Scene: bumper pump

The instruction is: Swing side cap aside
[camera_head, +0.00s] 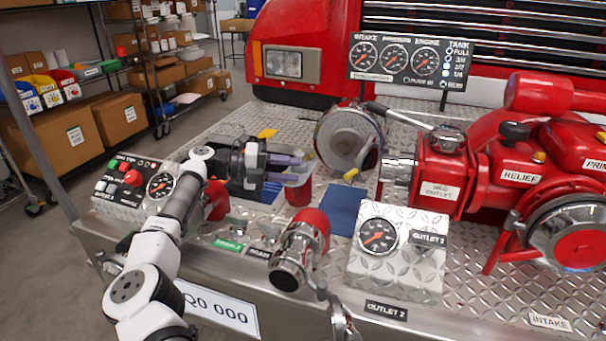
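My gripper (306,166) reaches in from the left, above the deck, with its purple-grey fingers pointing right. The fingers look apart, with nothing visible between them. A round chrome cap (347,136) stands to the right of the fingertips, its broad face toward the camera; I take it to be the side cap, but no label confirms this. A yellow tab (350,175) shows at its lower edge. The fingertips look apart from the cap, though depth is hard to judge. A red outlet with a pale rim (299,188) is just below the fingers, partly hidden by them.
The red pump (480,170) fills the right side. A chrome and red outlet (299,250) and a gauge box (395,255) stand in front. A control box (135,185) is at left. The gauge panel (408,60) stands behind. Bare deck plate shows at back left.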

